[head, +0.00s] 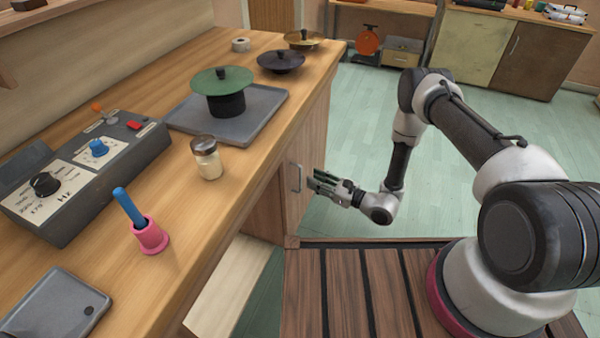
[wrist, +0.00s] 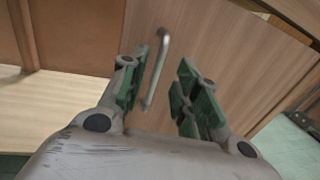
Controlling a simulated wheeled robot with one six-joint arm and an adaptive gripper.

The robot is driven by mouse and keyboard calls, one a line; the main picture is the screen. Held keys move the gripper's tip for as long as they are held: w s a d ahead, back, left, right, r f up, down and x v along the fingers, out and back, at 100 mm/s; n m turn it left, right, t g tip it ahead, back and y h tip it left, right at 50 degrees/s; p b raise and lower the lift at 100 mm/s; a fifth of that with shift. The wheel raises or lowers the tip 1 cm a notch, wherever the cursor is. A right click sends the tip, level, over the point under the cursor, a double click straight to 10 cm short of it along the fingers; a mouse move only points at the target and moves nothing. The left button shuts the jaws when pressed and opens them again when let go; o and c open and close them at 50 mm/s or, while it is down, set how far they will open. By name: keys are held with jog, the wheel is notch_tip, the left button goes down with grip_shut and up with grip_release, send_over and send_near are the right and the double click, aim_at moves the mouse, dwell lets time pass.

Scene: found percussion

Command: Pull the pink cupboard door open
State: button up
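My gripper (head: 321,184) is just right of the handle in the head view. In the wrist view the gripper (wrist: 160,80) is open, and the handle (wrist: 156,72) shows between its green-padded fingers, closer to the left one. I see no finger closed on the handle.
The wooden counter (head: 188,258) carries a control box (head: 85,178), a small jar (head: 207,160), a pink cup (head: 150,236) and a grey tray (head: 180,118) with a green disc. An open shelf space lies left of the door.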

jog(key=x, duration=0.7)
grip_shut()
